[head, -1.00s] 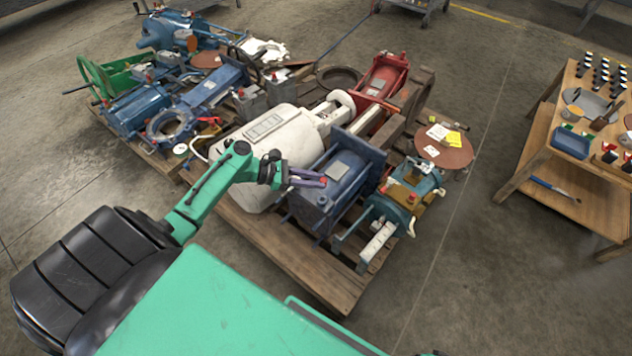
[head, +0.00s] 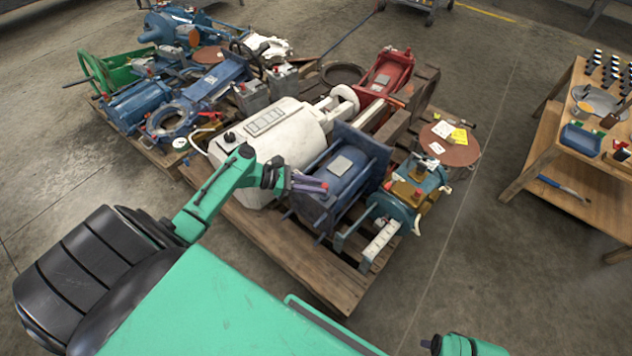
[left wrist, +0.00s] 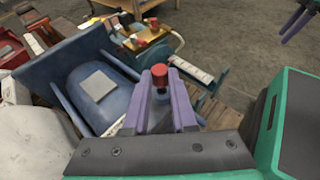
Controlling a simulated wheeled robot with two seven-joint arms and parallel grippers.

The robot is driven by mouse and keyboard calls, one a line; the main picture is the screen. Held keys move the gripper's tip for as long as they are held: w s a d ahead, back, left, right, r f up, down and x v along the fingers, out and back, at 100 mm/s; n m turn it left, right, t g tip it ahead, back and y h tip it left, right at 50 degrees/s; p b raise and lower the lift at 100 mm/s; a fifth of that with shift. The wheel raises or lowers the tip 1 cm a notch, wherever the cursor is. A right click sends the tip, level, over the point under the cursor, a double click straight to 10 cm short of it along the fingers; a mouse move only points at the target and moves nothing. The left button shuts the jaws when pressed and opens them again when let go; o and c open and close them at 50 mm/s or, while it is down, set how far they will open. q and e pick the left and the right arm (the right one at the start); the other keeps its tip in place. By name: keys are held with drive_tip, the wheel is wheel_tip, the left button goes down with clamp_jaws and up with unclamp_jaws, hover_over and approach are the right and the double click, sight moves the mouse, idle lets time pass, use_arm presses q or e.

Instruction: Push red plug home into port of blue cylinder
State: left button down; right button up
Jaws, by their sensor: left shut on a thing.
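The blue cylinder (head: 343,172) lies on the front pallet, with square end plates and a pale label plate; it also shows in the left wrist view (left wrist: 90,106). My left gripper (head: 318,187) is at the cylinder's near left side, its purple fingers shut on the red plug (left wrist: 159,72). In the left wrist view the plug's red cap stands up at the fingertips (left wrist: 160,95). Its lower part and the port are hidden, so I cannot tell how deep it sits. My right gripper (left wrist: 293,20) shows at the upper right of the left wrist view, empty; its jaw opening is unclear.
A white tank (head: 268,142) is left of the cylinder. A teal unit with a brass block (head: 410,194) is close on its right. A red machine (head: 386,84) stands behind. A wooden table (head: 520,178) stands at right, with clear floor between.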

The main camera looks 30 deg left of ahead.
idle(0.6)
idle(0.3)
use_arm(q)
drive_tip(key=shift+p, duration=0.3)
idle(0.3)
idle(0.4)
drive_tip(key=shift+p, duration=0.5)
drive_tip(key=shift+f+b, duration=0.9)
drive_tip(key=shift+f, duration=0.25)
